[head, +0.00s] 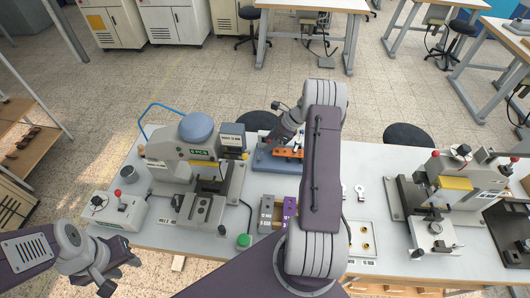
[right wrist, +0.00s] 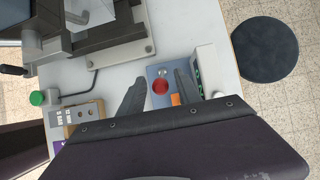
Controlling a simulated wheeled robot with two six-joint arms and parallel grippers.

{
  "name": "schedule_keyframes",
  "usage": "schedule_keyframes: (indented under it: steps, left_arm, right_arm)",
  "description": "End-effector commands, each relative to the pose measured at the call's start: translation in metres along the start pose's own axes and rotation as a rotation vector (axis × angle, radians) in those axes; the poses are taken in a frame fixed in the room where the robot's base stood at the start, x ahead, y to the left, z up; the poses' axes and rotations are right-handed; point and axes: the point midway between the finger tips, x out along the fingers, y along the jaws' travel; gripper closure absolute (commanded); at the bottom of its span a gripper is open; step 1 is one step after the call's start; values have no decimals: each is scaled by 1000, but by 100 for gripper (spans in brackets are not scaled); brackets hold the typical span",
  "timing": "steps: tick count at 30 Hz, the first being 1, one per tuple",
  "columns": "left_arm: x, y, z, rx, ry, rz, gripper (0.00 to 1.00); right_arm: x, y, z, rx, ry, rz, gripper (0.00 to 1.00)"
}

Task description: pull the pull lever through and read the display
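A round red knob (right wrist: 160,87), which looks like the end of the pull lever, stands over a blue base (right wrist: 154,72) in the right wrist view. My right gripper (right wrist: 159,78) is open, its two fingers on either side of the knob; contact cannot be told. In the head view the blue base (head: 266,163) carries an orange block (head: 288,153), and my right arm hides much of it. A pale box with a green panel (right wrist: 206,72) stands at the base's far side; I cannot read it. My left gripper (head: 121,276) looks open and empty at the lower left.
A press with a blue round top (head: 197,127) stands left of the blue base. A green button (head: 244,240) and a purple block (head: 289,209) lie nearer. Another press (head: 455,190) stands at the right. A dark stool (right wrist: 265,50) is beyond the table edge.

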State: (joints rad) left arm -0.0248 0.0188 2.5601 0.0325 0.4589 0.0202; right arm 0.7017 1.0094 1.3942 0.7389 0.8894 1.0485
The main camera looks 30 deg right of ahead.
Motion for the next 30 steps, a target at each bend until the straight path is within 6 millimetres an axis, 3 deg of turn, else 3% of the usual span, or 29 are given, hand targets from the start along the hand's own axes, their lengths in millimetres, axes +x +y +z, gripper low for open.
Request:
schedule_keyframes:
  steps: [5,9,30]
  left_arm:
    - [0,0,0,0,0,0,64]
    - [0,0,0,0,0,0,64]
    - [-8,0,-1,0,0,0,64]
  right_arm:
    - [0,0,0,0,0,0,60]
    - [0,0,0,-1,0,0,99]
    - [5,0,21,-2,-1,-1,100]
